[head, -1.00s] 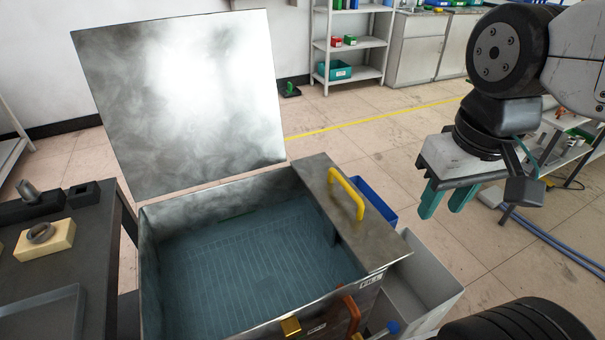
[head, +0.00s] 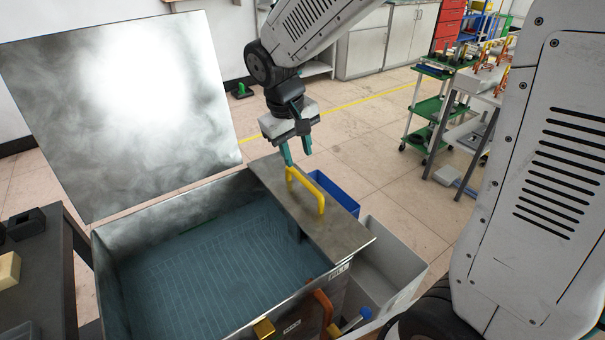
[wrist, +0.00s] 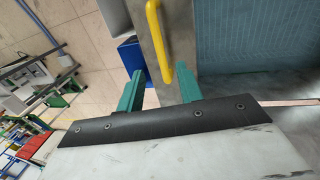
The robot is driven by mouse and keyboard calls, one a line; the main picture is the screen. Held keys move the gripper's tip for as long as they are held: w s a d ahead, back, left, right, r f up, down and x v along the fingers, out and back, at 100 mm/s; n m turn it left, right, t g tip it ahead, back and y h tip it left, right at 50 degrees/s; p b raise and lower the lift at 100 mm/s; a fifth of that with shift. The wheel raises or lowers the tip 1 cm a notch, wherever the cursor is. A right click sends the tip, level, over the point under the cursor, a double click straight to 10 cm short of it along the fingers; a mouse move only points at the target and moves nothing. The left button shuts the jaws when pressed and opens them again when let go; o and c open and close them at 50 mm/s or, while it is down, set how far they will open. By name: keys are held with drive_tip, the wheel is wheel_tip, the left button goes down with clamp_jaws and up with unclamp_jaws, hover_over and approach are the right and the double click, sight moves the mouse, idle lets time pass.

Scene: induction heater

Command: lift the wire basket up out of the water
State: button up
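The wire basket (head: 215,262) lies under the bluish water inside the open metal tank (head: 118,243); its grid of wires shows through the surface, and also in the wrist view (wrist: 255,35). A yellow handle (head: 309,190) stands on the metal ledge at the tank's right side. My gripper (head: 298,158) has green fingers, spread apart with nothing between them. It is above and just behind the far end of the yellow handle.
The tank's lid (head: 115,110) stands raised at the back left. A blue bin (head: 336,192) and a grey bin (head: 400,262) sit right of the tank. A dark table (head: 45,262) is at the left. A green cart (head: 428,115) stands farther right.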

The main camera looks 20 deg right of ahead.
sight(303, 179)
drive_tip(key=f, duration=0.2)
drive_tip(key=d+f, duration=0.1)
drive_tip(key=f, duration=0.4)
drive_tip(key=shift+w+d+f, duration=0.2)
drive_tip(key=shift+f, duration=0.15)
drive_tip(key=shift+c, duration=0.4)
drive_tip(key=shift+r, duration=0.1)
clamp_jaws()
